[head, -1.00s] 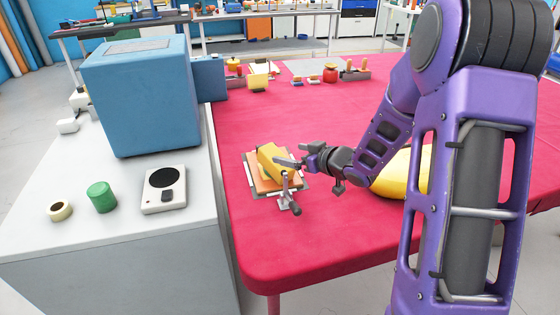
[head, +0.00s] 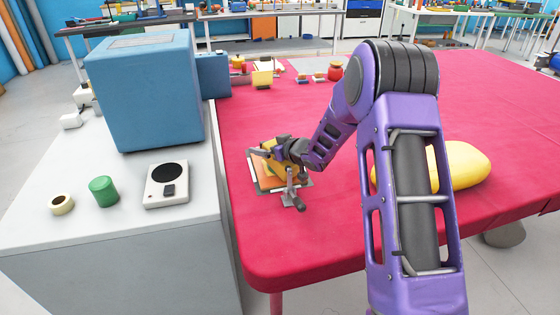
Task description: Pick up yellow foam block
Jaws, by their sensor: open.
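The yellow foam block (head: 268,166) lies on an orange piece on a small board (head: 262,187) on the red table. My gripper (head: 265,152) is open at the block, and its body hides much of the block. I cannot tell whether the fingers touch the block or stand on both sides of it. A metal clamp (head: 291,192) with a dark handle stands at the near right corner of the board.
A large yellow inflated object (head: 462,167) lies on the red table (head: 350,235) behind my arm. At the left, a grey-white bench holds a blue box (head: 148,95), a small scale (head: 167,186), a green cylinder (head: 103,191) and a tape roll (head: 62,204). The near table area is clear.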

